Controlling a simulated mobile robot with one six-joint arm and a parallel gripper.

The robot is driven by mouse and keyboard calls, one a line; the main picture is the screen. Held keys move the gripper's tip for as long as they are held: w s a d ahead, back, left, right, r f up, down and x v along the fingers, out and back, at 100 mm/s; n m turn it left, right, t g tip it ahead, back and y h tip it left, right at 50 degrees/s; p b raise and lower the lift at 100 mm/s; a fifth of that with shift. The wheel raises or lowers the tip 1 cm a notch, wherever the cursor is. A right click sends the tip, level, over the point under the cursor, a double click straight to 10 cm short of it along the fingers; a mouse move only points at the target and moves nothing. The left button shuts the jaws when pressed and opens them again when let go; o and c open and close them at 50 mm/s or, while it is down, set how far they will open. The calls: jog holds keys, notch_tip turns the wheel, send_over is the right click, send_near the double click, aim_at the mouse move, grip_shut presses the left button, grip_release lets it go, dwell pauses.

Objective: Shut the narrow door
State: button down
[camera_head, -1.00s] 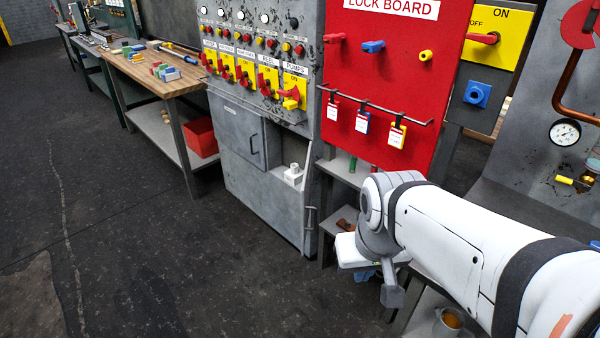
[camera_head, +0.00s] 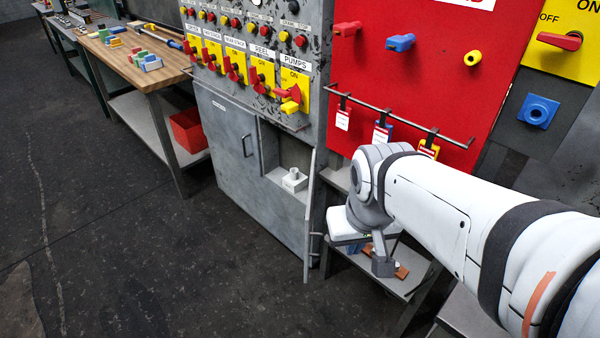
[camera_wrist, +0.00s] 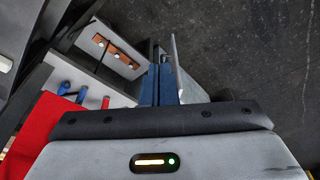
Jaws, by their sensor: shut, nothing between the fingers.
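The narrow door (camera_head: 309,225) is a thin grey panel at the right side of the grey cabinet's open compartment (camera_head: 285,160). It stands open, seen nearly edge-on, pointing out into the room. A pale block with a knob (camera_head: 294,180) sits inside the compartment. My gripper (camera_wrist: 160,70) is shut and empty, its dark blue fingers together in the wrist view. In the head view my gripper's white body is to the right of the door, apart from it, and the fingertips are mostly hidden. A thin grey upright edge beside the fingers in the wrist view may be the door.
A wider door with a handle (camera_head: 248,146) is shut at the left of the compartment. A red lock board (camera_head: 420,80) hangs above my wrist. A low grey shelf (camera_head: 400,285) stands below my wrist. The dark floor (camera_head: 150,260) is clear in front.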

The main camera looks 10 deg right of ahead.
jog(key=shift+w+a, duration=0.1)
jog(key=m+y+b, duration=0.9)
jog(key=m+b, duration=1.2)
jog(key=b, duration=0.2)
send_near(321, 254)
jog(key=s+a+f, duration=0.2)
jog(key=a, duration=0.4)
jog(key=w+a+b, duration=0.1)
jog(key=shift+a, duration=0.4)
jog(key=shift+a+r, duration=0.15)
jog(key=shift+a, duration=0.3)
